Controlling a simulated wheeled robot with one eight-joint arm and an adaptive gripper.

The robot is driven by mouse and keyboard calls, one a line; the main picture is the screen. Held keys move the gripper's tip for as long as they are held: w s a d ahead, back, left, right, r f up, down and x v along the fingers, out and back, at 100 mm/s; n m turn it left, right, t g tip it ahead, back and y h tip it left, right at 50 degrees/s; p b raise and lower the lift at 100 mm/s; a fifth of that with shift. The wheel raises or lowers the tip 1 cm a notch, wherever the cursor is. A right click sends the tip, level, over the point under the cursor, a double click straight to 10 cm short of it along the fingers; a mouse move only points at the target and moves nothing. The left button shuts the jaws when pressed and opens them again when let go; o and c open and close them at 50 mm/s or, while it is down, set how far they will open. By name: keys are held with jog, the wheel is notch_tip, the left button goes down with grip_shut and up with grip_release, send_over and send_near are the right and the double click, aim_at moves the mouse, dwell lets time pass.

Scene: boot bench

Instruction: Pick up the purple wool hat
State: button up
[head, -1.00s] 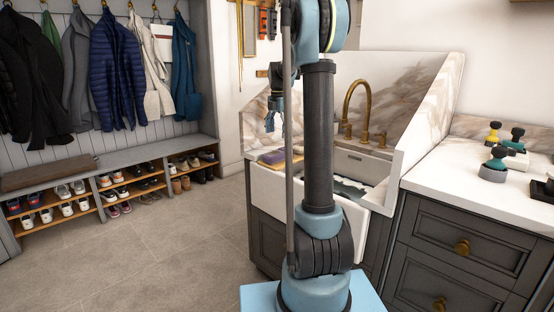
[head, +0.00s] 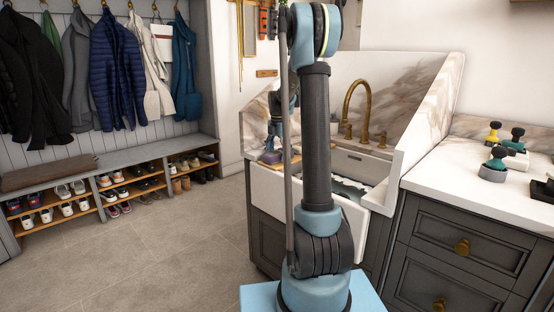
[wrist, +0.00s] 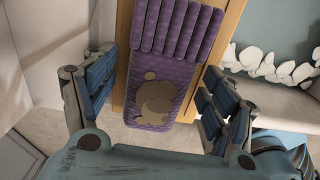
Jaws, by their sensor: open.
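The purple wool hat (wrist: 176,75) lies flat in the wrist view, with a ribbed cuff at the top and a tan patch on its body. It rests on a wooden board (wrist: 232,27). In the head view the hat (head: 271,158) is a small purple shape at the left edge of the sink counter. My gripper (wrist: 160,68) is open, with one blue finger on each side of the hat. The fingers appear apart from it. In the head view my gripper is just above the hat, partly hidden by my arm.
The sink basin (head: 360,163) with a brass faucet (head: 358,100) is right of the hat. Several brushes stand on the right counter (head: 455,185). Shoes fill the bench (head: 150,158) at left, under hanging coats. The floor (head: 150,245) between is clear.

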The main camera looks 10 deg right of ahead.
jog(key=c, duration=1.2)
